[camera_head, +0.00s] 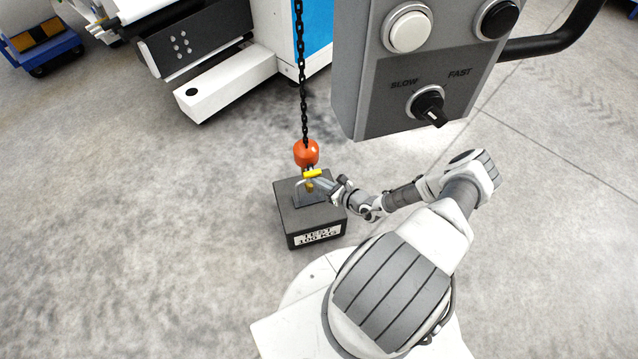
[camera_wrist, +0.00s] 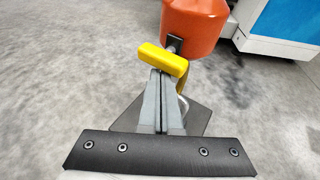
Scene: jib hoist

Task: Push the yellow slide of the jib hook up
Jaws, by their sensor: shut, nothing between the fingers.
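The yellow slide (camera_head: 313,173) sits on the jib hook just below the orange hook block (camera_head: 306,152). In the wrist view the slide (camera_wrist: 163,60) is a short yellow bar, slightly tilted, below the orange block (camera_wrist: 194,27). My gripper (camera_wrist: 160,76) is shut and empty, its fingertips right at the underside of the slide; I cannot tell whether they touch it. In the head view my gripper (camera_head: 316,182) reaches the hook from the right. The lower part of the hook is mostly hidden behind my fingers in the wrist view.
A dark test weight (camera_head: 318,224) stands on the floor under the hook, with a handle on top. A black chain (camera_head: 301,75) runs up from the block. A grey control box (camera_head: 415,65) hangs at upper right. A white machine (camera_head: 225,85) stands behind.

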